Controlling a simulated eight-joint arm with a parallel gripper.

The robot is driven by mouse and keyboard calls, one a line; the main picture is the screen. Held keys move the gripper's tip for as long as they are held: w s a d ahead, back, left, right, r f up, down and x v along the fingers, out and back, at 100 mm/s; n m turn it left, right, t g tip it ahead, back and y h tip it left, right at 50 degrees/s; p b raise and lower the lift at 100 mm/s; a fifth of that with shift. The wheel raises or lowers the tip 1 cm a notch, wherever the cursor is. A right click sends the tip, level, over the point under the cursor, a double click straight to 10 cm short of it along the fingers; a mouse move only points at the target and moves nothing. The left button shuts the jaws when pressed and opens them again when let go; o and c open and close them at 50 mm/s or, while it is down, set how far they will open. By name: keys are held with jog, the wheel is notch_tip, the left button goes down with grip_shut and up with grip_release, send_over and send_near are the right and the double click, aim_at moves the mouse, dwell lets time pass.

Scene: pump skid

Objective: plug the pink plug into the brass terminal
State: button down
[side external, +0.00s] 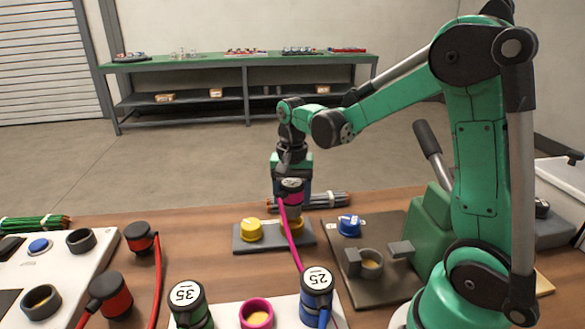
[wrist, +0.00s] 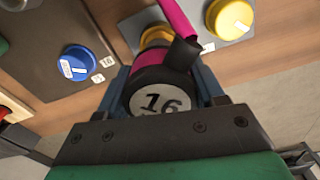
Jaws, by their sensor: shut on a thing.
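The pink plug (side external: 291,193) is black with a pink band, a pink cable and a white label, which reads 16 in the wrist view (wrist: 158,98). My gripper (side external: 290,180) is shut on it, one finger on each side in the wrist view (wrist: 162,98). The plug is upright above the right part of a grey plate (side external: 274,244). The brass terminal (side external: 296,224) is on that plate, directly below the plug and partly hidden by the pink cable. In the wrist view the terminal's rim (wrist: 154,33) shows just past the plug. I cannot tell whether they touch.
A yellow knob (side external: 251,230) sits left of the terminal on the same plate. A blue knob (side external: 349,225) and a clamp-like fixture (side external: 371,263) stand to the right. A blue plug marked 25 (side external: 317,284), a green plug marked 35 (side external: 186,298) and a pink-rimmed socket (side external: 257,314) are in front.

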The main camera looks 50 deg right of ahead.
aim_at(292, 207)
jog(key=shift+f, duration=1.65)
jog(key=shift+c, duration=0.2)
grip_release()
jog(key=shift+r, duration=2.8)
jog(key=shift+a, duration=0.1)
